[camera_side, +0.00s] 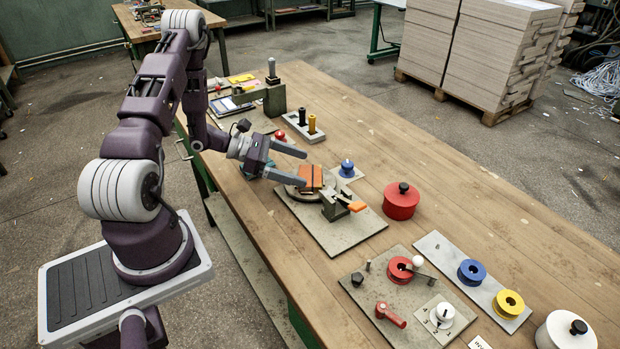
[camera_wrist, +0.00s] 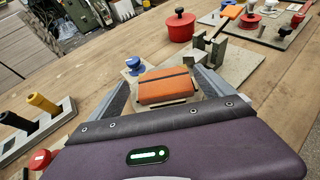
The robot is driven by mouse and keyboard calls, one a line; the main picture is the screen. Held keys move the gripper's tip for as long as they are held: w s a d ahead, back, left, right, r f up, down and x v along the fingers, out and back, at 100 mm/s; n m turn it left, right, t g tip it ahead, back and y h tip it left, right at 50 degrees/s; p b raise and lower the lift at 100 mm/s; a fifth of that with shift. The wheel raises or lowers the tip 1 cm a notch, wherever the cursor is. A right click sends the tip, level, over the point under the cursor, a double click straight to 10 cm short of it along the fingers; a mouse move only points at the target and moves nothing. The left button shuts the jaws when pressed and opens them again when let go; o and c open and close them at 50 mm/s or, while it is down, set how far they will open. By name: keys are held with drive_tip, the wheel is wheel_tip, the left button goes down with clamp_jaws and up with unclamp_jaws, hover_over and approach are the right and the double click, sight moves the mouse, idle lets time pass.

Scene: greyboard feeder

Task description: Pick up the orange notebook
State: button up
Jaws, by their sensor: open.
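The orange notebook (camera_side: 311,174) is a small, thick block with a dark band across it. In the side view it sits on a low stand at the left part of a grey board, partly hidden by a finger. In the wrist view the notebook (camera_wrist: 160,92) lies between and just ahead of the fingers, with clear space at its sides. My gripper (camera_side: 306,167) is open and empty, reaching from the left with its fingertips close to the notebook. In the wrist view my gripper (camera_wrist: 165,76) has one finger on each side of it.
A metal clamp with an orange handle (camera_side: 357,206) stands right of the notebook on the grey board (camera_side: 340,233). A blue knob (camera_side: 347,168) is just behind. A red lidded pot (camera_side: 401,201) stands further right. Black and yellow posts (camera_side: 312,124) stand behind the gripper.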

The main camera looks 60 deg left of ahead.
sight(318, 175)
drive_tip(key=x, duration=0.5)
drive_tip(key=shift+d+f, duration=0.2)
drive_tip(key=shift+f, duration=0.05)
